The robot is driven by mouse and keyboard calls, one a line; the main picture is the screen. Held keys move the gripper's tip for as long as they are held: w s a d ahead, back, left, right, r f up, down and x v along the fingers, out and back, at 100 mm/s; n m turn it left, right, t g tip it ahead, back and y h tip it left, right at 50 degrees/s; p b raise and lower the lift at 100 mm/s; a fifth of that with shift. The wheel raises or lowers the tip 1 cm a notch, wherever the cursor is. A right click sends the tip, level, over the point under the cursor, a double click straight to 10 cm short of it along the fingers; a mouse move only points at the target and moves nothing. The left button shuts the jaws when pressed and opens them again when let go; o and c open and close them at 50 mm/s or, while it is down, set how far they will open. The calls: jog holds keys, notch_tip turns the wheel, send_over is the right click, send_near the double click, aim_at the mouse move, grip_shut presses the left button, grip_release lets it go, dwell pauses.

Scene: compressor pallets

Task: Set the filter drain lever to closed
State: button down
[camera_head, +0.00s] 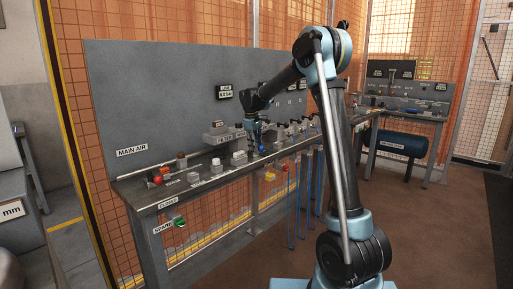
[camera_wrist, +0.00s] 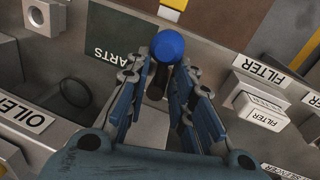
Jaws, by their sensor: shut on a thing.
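A lever with a round blue knob (camera_wrist: 168,46) stands between the fingertips of my gripper (camera_wrist: 163,72) in the wrist view. The fingers are closed in on its dark stem from both sides, and the knob shows just past the tips. A plate marked FILTER (camera_wrist: 263,70) and a white FILTER block (camera_wrist: 261,110) are to the right of the gripper. In the head view my gripper (camera_head: 256,143) reaches down to the bench, near the grey FILTER unit (camera_head: 222,136). The lever's base and its open or closed mark are hidden by the fingers.
The grey bench (camera_head: 150,188) carries several fittings, including a red knob (camera_head: 157,180). A grey back panel (camera_head: 130,100) rises behind it. Open floor lies in front.

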jog(key=shift+s+m, duration=0.1)
jog(key=shift+m, duration=0.5)
jog(key=c, duration=1.4)
grip_release()
jog(key=r, duration=0.4)
jog(key=s+a+r, duration=0.1)
jog(key=r, duration=0.2)
jog(key=s+r, duration=0.1)
jog(key=r, duration=0.3)
jog(key=shift+a+r, duration=0.25)
jog(key=shift+r, duration=0.1)
